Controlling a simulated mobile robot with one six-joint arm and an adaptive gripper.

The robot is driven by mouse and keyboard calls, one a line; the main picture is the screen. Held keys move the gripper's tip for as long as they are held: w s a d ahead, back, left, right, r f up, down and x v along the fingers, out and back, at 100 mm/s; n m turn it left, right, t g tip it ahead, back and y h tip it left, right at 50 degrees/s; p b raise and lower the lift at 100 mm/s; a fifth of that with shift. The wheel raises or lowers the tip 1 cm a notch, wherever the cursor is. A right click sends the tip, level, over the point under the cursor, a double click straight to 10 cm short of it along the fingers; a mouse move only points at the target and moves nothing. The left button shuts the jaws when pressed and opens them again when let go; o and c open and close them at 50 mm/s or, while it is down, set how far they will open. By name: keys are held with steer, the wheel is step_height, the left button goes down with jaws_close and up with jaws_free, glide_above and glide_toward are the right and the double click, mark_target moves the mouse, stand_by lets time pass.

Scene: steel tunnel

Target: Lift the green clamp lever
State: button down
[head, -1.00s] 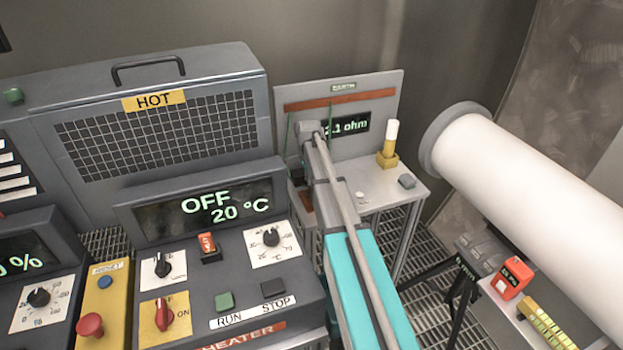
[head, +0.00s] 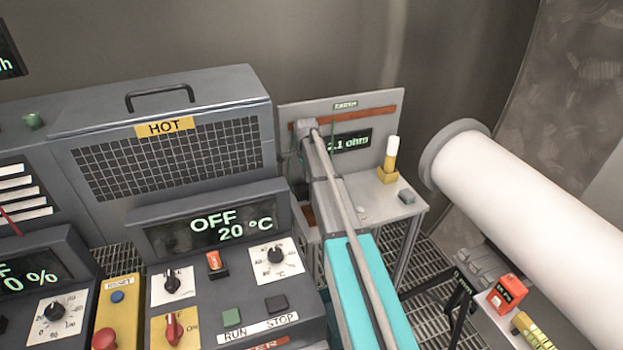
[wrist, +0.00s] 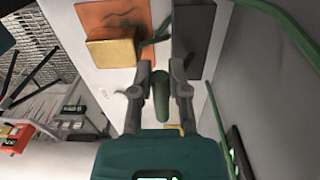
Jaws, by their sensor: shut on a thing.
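The green clamp lever (wrist: 160,97) shows in the wrist view as a rounded green bar between the two fingers of my gripper (wrist: 161,80). My gripper is shut on it, though small gaps seem to show beside the bar in this view. In the head view my arm reaches to the test stand (head: 382,122) with the ohm display, and it hides the lever and the gripper's fingers. The wrist view also shows a tan block (wrist: 110,52) on an orange plate and a dark grey block (wrist: 193,38) near the fingertips.
A green cable (wrist: 285,30) runs along the right in the wrist view. In the head view, the heater cabinet (head: 170,150) and its control panel stand left of my arm. A yellow post with a white top (head: 391,155) and a large white cylinder (head: 530,200) are at right.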

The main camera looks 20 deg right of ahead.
steer(key=shift+w+r+p, duration=0.2)
steer(key=shift+w+r, duration=0.05)
steer(key=shift+w, duration=0.85)
steer(key=shift+w+r+p, duration=0.2)
steer(key=shift+w, duration=0.95)
steer(key=c, duration=0.6)
jaws_free()
